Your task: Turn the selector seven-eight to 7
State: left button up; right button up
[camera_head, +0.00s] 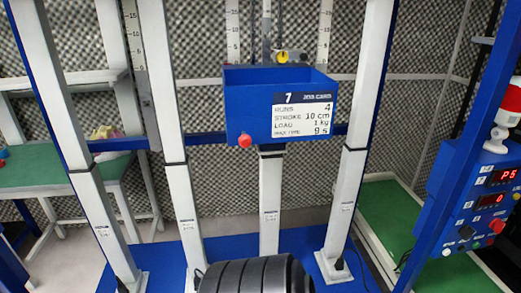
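I cannot make out for certain which control is the selector seven-eight. A small yellow knob with a dark mark (282,57) shows behind the top edge of the blue box, at top centre. A blue control panel (475,205) at the right edge carries small knobs and buttons, among them a dark round knob (466,232). Their labels are too small to read. Neither of my grippers is in view.
The blue box (252,100) has a red button (245,140) and a job card (303,117) headed 7. Grey posts (185,200) stand around it on a blue base. A red and white beacon (507,118) sits above the panel. Green benches (400,225) flank the frame.

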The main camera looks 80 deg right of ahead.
aim_at(467, 232)
jog(key=z, duration=4.25)
